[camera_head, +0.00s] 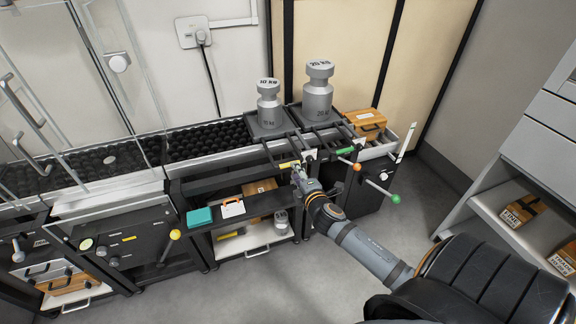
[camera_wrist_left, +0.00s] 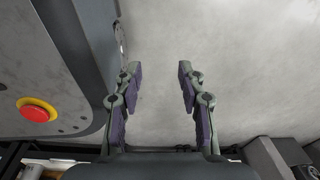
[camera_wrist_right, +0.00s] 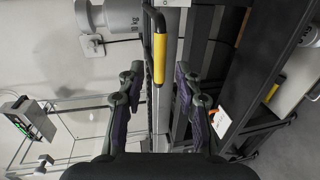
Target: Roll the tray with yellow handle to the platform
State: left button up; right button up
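The tray with the yellow handle (camera_head: 290,164) stands on the near-right end of the tables and carries a 10 KG weight (camera_head: 268,108). The handle also shows in the right wrist view (camera_wrist_right: 159,58). My right gripper (camera_head: 298,172) is at this handle; in the right wrist view its open fingers (camera_wrist_right: 156,78) lie either side of the handle, with gaps visible. A surface of black balls (camera_head: 210,141) extends left of the tray; which part is the platform I cannot tell. My left gripper (camera_wrist_left: 158,70) is open and empty above bare floor, outside the head view.
A second tray with a green handle (camera_head: 344,151) holds a 20 KG weight (camera_head: 318,95) just right. Knobbed levers, orange (camera_head: 356,167) and green (camera_head: 395,199), stick out nearby. A glass enclosure (camera_head: 120,80) stands left. A shelf unit (camera_head: 510,200) stands right; floor between is clear.

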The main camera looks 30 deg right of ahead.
jog(key=x, duration=0.5)
jog(key=shift+w, duration=0.3)
jog(key=shift+w+d+f, duration=0.1)
jog(key=shift+w+f, duration=0.05)
jog(key=shift+w, duration=0.05)
jog(key=c, duration=0.7)
grip_shut()
pick_arm(q)
jog(key=shift+w+a, duration=0.15)
jog(key=shift+a, duration=0.25)
pick_arm(e)
jog(key=shift+w, duration=0.1)
